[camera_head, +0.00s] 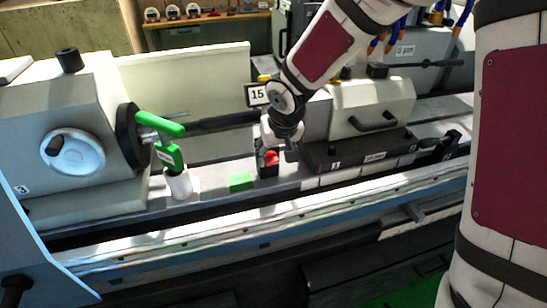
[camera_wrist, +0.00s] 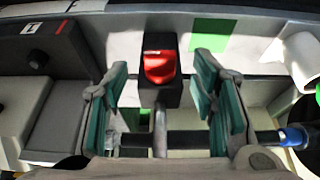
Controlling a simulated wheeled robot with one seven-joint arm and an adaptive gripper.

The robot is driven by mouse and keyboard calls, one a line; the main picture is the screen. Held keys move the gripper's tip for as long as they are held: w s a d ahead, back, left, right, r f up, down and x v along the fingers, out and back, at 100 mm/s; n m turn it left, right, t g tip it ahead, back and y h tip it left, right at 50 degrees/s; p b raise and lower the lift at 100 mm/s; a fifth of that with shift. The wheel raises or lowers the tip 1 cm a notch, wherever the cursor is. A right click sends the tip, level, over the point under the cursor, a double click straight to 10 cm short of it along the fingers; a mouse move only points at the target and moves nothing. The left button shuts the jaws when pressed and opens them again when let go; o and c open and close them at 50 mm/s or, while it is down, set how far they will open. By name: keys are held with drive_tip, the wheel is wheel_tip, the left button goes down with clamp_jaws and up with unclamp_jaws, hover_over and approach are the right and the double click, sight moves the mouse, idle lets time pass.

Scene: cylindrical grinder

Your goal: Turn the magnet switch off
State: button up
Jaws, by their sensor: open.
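In the head view the red knob (camera_head: 271,158) shows just below my gripper (camera_head: 280,143), on the machine's bed. In the wrist view the red knob (camera_wrist: 159,67) lies ahead of and between the two green-padded fingers of my gripper (camera_wrist: 161,85). The fingers are open and apart, one on each side of the knob. I see no contact with it. The black box (camera_wrist: 152,96) beneath the knob shows between the fingers. The knob's exact setting cannot be read.
A green-handled part (camera_head: 166,147) is by the headstock (camera_head: 60,130). A dark block with labels (camera_head: 345,153) sits close on the right. A label reading 15 (camera_head: 257,94) is behind.

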sight(273, 161)
drive_tip(key=shift+x, duration=1.75)
drive_tip(key=c, duration=1.1)
drive_tip(key=shift+c, duration=0.2)
drive_tip(key=shift+b, duration=0.3)
